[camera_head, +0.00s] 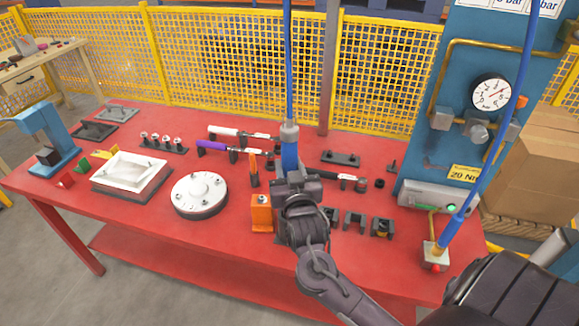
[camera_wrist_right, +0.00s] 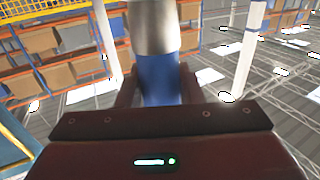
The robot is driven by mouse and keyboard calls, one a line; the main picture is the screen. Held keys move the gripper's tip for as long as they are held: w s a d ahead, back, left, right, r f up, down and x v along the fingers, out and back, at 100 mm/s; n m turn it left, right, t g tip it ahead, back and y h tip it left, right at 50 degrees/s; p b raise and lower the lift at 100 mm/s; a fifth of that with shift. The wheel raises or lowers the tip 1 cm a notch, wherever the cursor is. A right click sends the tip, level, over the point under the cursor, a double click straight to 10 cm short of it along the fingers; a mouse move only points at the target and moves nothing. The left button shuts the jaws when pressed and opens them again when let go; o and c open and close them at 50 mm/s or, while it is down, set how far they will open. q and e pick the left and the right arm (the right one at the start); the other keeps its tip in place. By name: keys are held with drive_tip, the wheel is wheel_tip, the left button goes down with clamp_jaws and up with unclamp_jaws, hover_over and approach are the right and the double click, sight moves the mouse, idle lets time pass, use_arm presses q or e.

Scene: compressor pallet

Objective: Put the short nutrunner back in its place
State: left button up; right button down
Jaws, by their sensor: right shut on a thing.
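My right gripper (camera_head: 291,180) is shut on an upright blue nutrunner (camera_head: 289,153) with a silver collar on top. A blue hose runs up from it, and my gripper and wrist hide its lower end. In the right wrist view, the nutrunner (camera_wrist_right: 158,78) stands between the two fingers. It is above the middle of the red table (camera_head: 130,218). A second blue tool (camera_head: 453,229) on a hose stands tilted in a pale block at the table's right end. I cannot tell which place belongs to the held one. My left gripper is out of view.
An orange block (camera_head: 262,217) stands just left of my gripper. A round white cover (camera_head: 199,193) and a white rectangular tray (camera_head: 160,174) lie further left. Dark holders (camera_head: 355,220) stand right of my wrist. Torque wrenches (camera_head: 215,146) lie behind. A blue gauge panel (camera_head: 462,140) rises at right.

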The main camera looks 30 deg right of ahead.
drive_tip(key=shift+f+b, duration=2.4)
drive_tip(key=shift+f, duration=1.35)
idle(0.7)
drive_tip(key=c, duration=0.9)
unclamp_jaws()
drive_tip(key=shift+f, duration=0.25)
drive_tip(key=shift+s+a+f, duration=0.1)
drive_tip(key=shift+s+a, duration=0.1)
drive_tip(key=shift+s, duration=0.2)
drive_tip(key=b+v, duration=0.1)
drive_tip(key=v, duration=0.6)
drive_tip(key=shift+r+b, duration=0.3)
drive_tip(key=shift+b, duration=0.1)
